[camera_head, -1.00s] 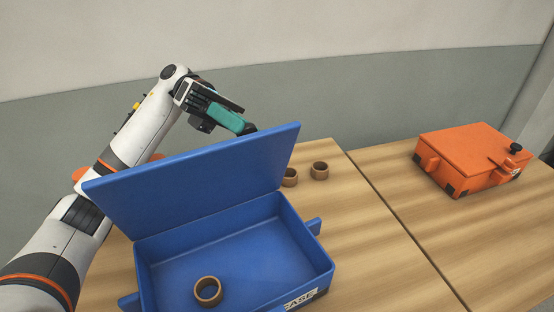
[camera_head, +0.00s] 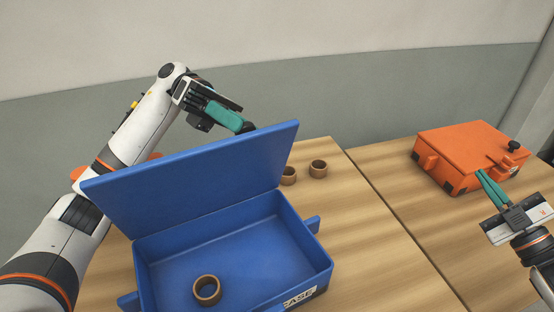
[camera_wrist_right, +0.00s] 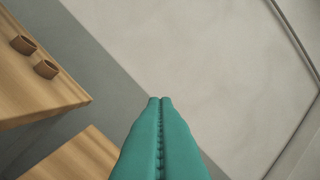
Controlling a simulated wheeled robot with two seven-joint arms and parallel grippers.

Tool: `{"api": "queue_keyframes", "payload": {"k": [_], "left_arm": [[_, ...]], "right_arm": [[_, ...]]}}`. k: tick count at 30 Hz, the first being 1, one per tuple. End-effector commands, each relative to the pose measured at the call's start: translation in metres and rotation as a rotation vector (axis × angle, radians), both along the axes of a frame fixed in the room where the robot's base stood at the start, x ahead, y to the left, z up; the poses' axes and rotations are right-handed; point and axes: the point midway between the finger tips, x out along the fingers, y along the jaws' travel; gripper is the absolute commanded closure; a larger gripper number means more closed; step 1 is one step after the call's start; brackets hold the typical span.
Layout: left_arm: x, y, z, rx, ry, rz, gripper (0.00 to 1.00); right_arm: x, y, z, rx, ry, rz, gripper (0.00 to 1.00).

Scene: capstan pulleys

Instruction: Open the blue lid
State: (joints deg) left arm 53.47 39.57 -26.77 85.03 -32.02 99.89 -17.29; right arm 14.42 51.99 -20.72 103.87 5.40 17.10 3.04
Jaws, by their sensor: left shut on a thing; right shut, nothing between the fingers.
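The blue lid (camera_head: 200,180) stands raised, tilted back from the blue case (camera_head: 325,262). The open case holds one brown ring (camera_head: 207,290) on its floor. My left gripper (camera_head: 240,126) is behind the lid near its top edge, with green fingers partly visible.
An orange case (camera_head: 470,155), closed, sits on the right table. Two brown rings (camera_head: 318,168) (camera_head: 289,176) stand behind the blue case. The wooden table right of the blue case is clear. A gap separates the two tables.

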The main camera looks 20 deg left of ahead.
Motion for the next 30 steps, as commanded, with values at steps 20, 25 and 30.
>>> {"api": "queue_keyframes", "payload": {"k": [20, 25, 30], "left_arm": [[0.001, 0.0, -0.004, 0.01, 0.003, 0.001, 1.0], [0.0, 0.0, -0.004, 0.009, 0.003, 0.001, 1.0], [0.001, 0.0, -0.004, 0.009, 0.003, 0.001, 1.0]], "right_arm": [[-0.188, 0.256, 0.06, -0.476, -0.838, 0.614, 1.0], [-0.189, 0.285, 0.068, -0.473, -0.838, 0.616, 1.0], [-0.19, 0.321, 0.077, -0.472, -0.837, 0.616, 1.0]]}}
